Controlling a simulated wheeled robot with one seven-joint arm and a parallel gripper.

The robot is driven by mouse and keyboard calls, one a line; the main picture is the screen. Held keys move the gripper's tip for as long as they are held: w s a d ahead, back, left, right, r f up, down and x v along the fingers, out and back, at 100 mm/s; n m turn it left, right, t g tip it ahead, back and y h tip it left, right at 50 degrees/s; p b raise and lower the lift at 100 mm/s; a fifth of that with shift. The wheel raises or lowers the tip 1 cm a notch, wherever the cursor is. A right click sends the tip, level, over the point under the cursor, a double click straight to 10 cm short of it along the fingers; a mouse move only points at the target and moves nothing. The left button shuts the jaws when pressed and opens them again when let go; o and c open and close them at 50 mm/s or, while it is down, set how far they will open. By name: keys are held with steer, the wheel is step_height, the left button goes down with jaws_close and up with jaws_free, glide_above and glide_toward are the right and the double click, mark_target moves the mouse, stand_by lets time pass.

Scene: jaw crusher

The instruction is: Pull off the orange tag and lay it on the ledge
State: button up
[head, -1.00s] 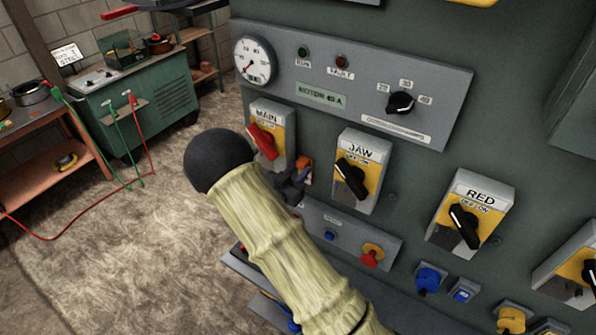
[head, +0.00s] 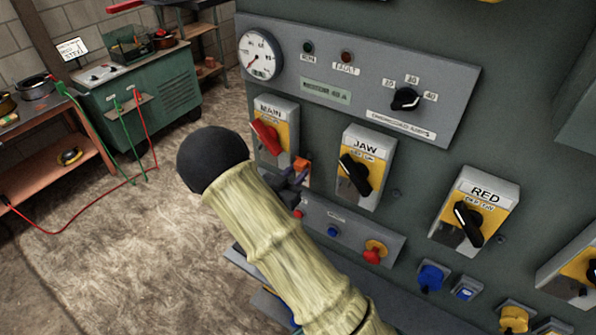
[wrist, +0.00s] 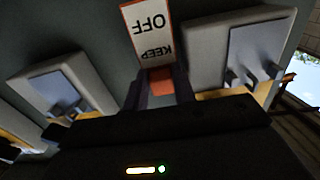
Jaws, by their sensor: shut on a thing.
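The orange tag (head: 302,167) shows in the head view as a small orange patch low between the MAIN and JAW switch boxes. In the wrist view the tag (wrist: 147,32) is a white card with an orange edge, reading KEEP OFF upside down. My gripper (head: 291,176) is shut on its orange end, which sits between the dark fingers in the wrist view (wrist: 161,82). Whether the tag still touches its mount cannot be told. The ledge (head: 243,258) runs below the panel, partly hidden by my arm.
The MAIN switch (head: 266,137) has a red handle; the JAW switch (head: 355,173) and RED switch (head: 468,222) have black ones. A red button (head: 372,256) sticks out below. A green cabinet (head: 150,95) and open floor lie left.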

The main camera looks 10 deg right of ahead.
steer(key=shift+v, duration=1.05)
steer(key=shift+d+f, duration=0.1)
